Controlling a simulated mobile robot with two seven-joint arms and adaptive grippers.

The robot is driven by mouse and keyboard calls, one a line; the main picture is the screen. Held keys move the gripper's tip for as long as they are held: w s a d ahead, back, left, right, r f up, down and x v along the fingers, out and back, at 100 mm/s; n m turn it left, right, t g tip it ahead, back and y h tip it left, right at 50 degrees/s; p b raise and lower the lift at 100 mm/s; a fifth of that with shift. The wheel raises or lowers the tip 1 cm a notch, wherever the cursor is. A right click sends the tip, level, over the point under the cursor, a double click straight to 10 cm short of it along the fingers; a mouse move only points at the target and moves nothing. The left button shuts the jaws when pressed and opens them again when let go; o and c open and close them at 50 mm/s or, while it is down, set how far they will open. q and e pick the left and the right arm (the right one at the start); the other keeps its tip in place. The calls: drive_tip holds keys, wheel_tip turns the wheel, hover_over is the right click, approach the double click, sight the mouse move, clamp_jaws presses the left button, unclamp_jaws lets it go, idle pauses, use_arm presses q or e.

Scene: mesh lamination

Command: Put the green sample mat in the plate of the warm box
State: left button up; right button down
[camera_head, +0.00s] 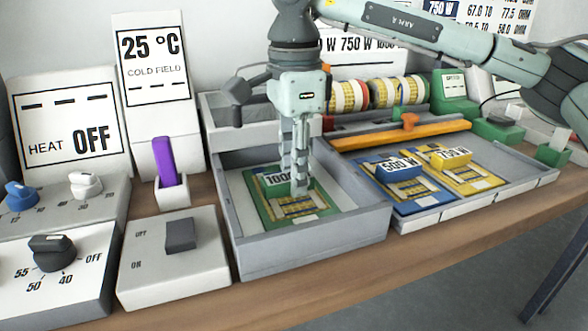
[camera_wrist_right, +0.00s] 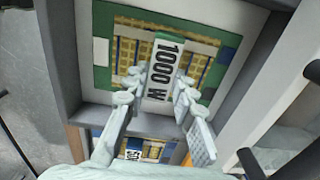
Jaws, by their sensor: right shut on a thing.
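The green sample mat (camera_head: 262,212) carries a 1000 W tab and a yellow grid. It is inside the open grey box (camera_head: 310,250) in the middle of the table, low and over its pale floor plate (camera_head: 345,203). Whether it touches the plate I cannot tell. My right gripper (camera_head: 300,185) points down into the box and is shut on the mat's tab. In the right wrist view the fingertips (camera_wrist_right: 155,92) sit on both sides of the 1000 W tab, with the green mat (camera_wrist_right: 102,28) beyond. My left gripper is not in view.
Right of the box, a grey tray holds a blue 500 W mat (camera_head: 388,195) and a yellow 750 W mat (camera_head: 470,175). An orange bar (camera_head: 400,136) lies behind them. Left are a switch box (camera_head: 172,262), a purple piece (camera_head: 165,160) in a white holder, and knob panels (camera_head: 50,270).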

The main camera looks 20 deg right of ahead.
drive_tip(key=c, duration=1.3)
unclamp_jaws()
drive_tip(key=shift+o, duration=0.2)
drive_tip(key=shift+r+p, duration=0.3)
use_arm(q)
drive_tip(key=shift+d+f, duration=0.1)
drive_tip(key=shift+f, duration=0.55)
use_arm(e)
wheel_tip(320, 180, up, 12)
drive_tip(key=shift+f, duration=0.15)
